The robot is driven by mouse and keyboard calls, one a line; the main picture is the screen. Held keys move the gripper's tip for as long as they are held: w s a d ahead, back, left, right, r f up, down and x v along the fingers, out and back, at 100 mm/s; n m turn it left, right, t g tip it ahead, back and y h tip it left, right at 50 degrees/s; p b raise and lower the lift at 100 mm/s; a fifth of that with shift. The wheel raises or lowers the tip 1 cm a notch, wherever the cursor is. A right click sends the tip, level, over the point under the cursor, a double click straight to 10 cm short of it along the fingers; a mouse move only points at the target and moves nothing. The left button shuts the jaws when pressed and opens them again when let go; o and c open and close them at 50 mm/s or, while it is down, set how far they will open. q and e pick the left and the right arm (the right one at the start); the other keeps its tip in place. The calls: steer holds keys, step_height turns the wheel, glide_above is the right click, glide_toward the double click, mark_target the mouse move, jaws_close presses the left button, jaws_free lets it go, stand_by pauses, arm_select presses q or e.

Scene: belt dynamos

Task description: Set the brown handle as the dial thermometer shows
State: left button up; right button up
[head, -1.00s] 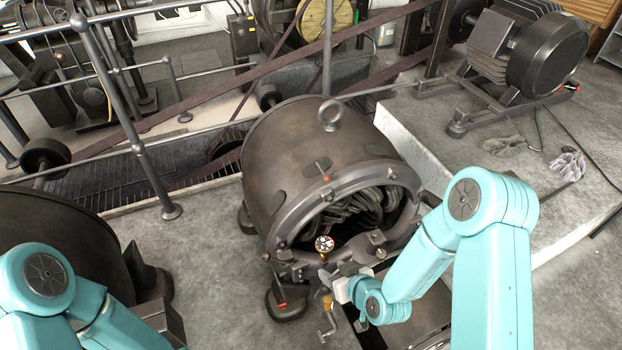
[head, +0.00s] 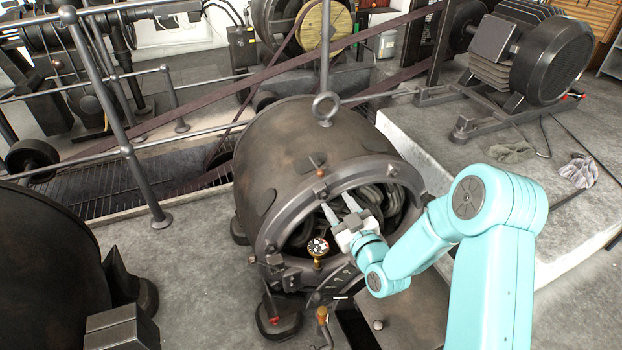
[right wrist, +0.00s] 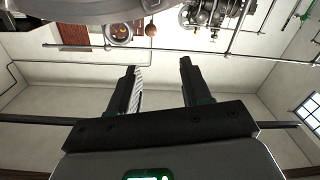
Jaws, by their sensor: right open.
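The dial thermometer (head: 318,247) has a white face and brass stem and stands at the lower front rim of the dark dynamo (head: 290,150). Its reading is too small to make out. Below it, an orange-brown grip (head: 322,314) sits on a bent metal rod; it looks like the brown handle. My right gripper (head: 338,206) is above and right of the thermometer, in front of the dynamo's round opening. Its fingers are apart and point up. In the right wrist view the gripper (right wrist: 160,75) shows nothing between its fingers. My left gripper is out of view.
A second dark dynamo (head: 45,270) stands at the left. Railings (head: 135,170) and a sloping belt run behind. A motor (head: 545,60) and gloves (head: 580,170) lie on the raised concrete slab at the right. A red-tipped foot (head: 278,318) stands left of the grip.

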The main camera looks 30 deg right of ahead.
mark_target(322, 176)
steer(key=w, duration=0.5)
steer(key=w+d, duration=0.1)
steer(key=w, duration=0.4)
steer(key=w+d+f, duration=0.1)
steer(key=w, duration=0.5)
steer(key=shift+d+f, duration=0.1)
steer(key=shift+d, duration=0.05)
steer(key=shift+s, duration=0.1)
steer(key=shift+b, duration=0.3)
jaws_close()
